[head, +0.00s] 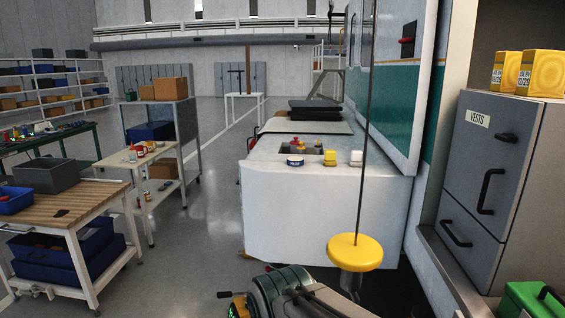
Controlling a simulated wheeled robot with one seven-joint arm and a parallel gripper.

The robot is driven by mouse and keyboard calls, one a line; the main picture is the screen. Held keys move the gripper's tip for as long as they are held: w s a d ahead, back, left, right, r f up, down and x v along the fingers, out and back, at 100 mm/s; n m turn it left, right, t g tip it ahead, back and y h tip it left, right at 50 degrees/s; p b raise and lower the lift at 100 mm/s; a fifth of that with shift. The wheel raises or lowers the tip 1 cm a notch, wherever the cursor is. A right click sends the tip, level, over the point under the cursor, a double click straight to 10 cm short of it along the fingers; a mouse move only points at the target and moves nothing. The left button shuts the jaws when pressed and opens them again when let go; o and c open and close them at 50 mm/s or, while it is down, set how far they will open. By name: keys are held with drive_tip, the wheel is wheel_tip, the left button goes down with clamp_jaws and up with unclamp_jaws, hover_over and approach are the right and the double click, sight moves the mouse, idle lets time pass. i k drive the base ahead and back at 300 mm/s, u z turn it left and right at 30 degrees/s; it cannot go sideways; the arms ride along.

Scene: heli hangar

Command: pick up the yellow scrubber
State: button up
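A small yellow block (330,158), which looks like the yellow scrubber, sits near the front edge of a white surface (320,190). A pale cream block (356,158) stands just to its right, and a round blue-and-white tin (295,161) lies to its left. My arm shows at the bottom edge, below and in front of the white surface, well apart from the yellow block. A small dark piece at its left end may be part of my gripper (225,295). Its fingers cannot be made out, and nothing held is visible.
A yellow disc (355,252) hangs on a cable before the white surface, right of my arm. Behind the block is a recess with small coloured items (303,144). A grey drawer cabinet (500,170) stands right; a wooden workbench (90,205) stands left. Floor between is clear.

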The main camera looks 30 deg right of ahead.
sight(330, 160)
drive_tip(key=u, duration=0.1)
drive_tip(key=i, duration=1.2)
drive_tip(key=z, duration=0.8)
drive_tip(key=i, duration=0.95)
drive_tip(key=z, duration=1.05)
